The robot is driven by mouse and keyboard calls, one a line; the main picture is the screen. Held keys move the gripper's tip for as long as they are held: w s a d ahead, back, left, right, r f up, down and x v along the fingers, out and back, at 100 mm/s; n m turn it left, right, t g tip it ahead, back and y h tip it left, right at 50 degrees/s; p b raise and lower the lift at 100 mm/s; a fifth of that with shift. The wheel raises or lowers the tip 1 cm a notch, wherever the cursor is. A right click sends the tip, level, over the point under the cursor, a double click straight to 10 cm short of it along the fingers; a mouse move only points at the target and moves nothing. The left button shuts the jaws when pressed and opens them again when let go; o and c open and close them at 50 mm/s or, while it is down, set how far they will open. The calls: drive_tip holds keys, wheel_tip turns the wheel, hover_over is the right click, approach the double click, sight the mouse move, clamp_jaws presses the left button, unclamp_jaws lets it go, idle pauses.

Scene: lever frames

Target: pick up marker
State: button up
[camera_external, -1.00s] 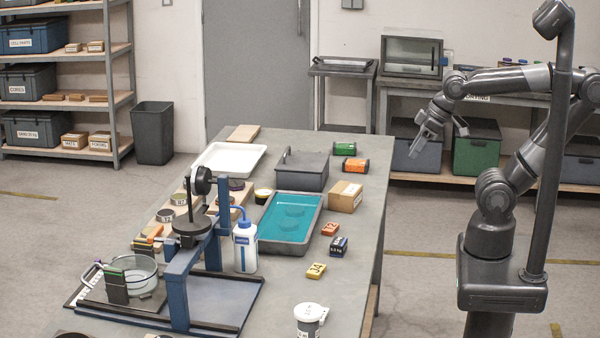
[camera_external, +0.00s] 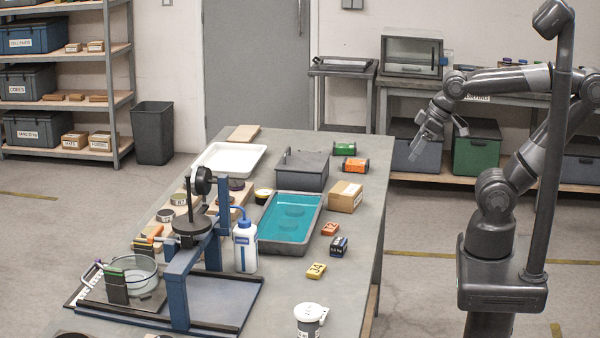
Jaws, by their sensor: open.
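I cannot clearly make out a pen-like marker on the grey table (camera_external: 284,297). Small blocks with printed characters lie on its right part: a yellow one (camera_external: 316,271), an orange one (camera_external: 330,229) and a dark blue one (camera_external: 339,246). A thin white and purple item (camera_external: 93,271) shows beside the glass bowl (camera_external: 140,281) at the left; it is too small to identify. My gripper (camera_external: 416,155) is open and empty. It hangs beyond the table's right edge, well apart from all these items, pointing down and left.
Bare table surrounds the yellow block.

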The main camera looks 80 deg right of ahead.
drive_tip(key=m+g, duration=0.3)
drive_tip(key=g, duration=0.3)
hover_over(330, 226)
drive_tip(key=f, duration=1.7)
drive_tip(key=shift+s+a+f, duration=0.25)
drive_tip(key=shift+s+a, duration=0.1)
drive_tip(key=shift+w+d+f, duration=0.15)
drive_tip(key=shift+f, duration=1.2)
drive_tip(key=shift+w+d+f, duration=0.1)
drive_tip(key=shift+w+f, duration=0.05)
drive_tip(key=shift+f, duration=1.2)
drive_tip(key=shift+c, duration=0.2)
